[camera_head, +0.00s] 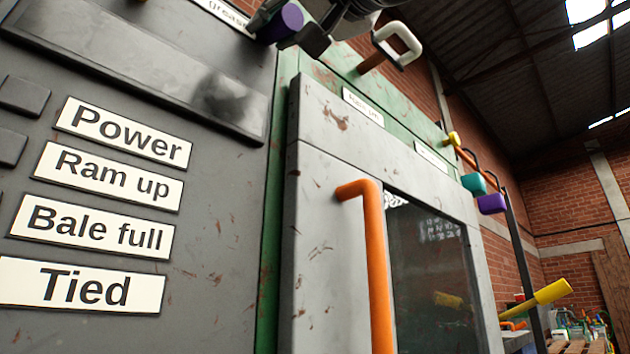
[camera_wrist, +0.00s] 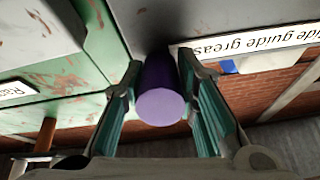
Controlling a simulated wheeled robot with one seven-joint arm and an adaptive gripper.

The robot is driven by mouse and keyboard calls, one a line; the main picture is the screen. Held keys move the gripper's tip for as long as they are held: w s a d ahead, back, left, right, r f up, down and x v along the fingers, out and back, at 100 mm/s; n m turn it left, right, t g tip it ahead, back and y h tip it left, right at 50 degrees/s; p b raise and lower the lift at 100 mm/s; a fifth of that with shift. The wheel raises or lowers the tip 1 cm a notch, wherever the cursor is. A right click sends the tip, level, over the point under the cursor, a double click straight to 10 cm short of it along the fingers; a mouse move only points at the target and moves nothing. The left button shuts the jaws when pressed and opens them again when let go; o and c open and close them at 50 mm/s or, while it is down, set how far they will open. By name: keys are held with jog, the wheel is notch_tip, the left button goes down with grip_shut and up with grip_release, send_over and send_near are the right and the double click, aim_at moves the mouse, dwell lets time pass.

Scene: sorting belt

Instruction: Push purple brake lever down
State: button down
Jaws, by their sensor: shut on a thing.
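A purple cylinder-shaped knob (camera_head: 283,22) shows at the top of the head view, below the edge of a label ending in "grease". My gripper (camera_head: 300,38) is at it, partly cut off by the top edge. In the wrist view the purple knob (camera_wrist: 160,104) sits between the two fingers of my gripper (camera_wrist: 160,66), with its round end facing the camera. The fingers are shut on its sides. Where the knob joins the machine is hidden in shadow. Another purple block-shaped piece (camera_head: 491,203) is farther along the machine at the right.
A grey door with an orange handle (camera_head: 372,250) and dark window stands below my gripper. A white loop handle (camera_head: 400,42) sticks out to its right. A teal piece (camera_head: 474,184) and a yellow lever (camera_head: 540,297) are farther right. Labels including "Power" (camera_head: 123,132) are at left.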

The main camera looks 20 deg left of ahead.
jog(key=shift+a+f+g, duration=0.15)
jog(key=shift+f+g, duration=0.05)
jog(key=shift+g, duration=0.1)
jog(key=c, duration=1.2)
grip_release()
jog(key=shift+c, duration=0.2)
jog(key=shift+s+d+f, duration=0.1)
jog(key=shift+s+d, duration=0.15)
jog(key=shift+d, duration=0.4)
jog(key=v, duration=1.1)
jog(key=shift+a+f, duration=0.1)
jog(key=shift+a, duration=0.05)
jog(key=shift+w+f, duration=0.1)
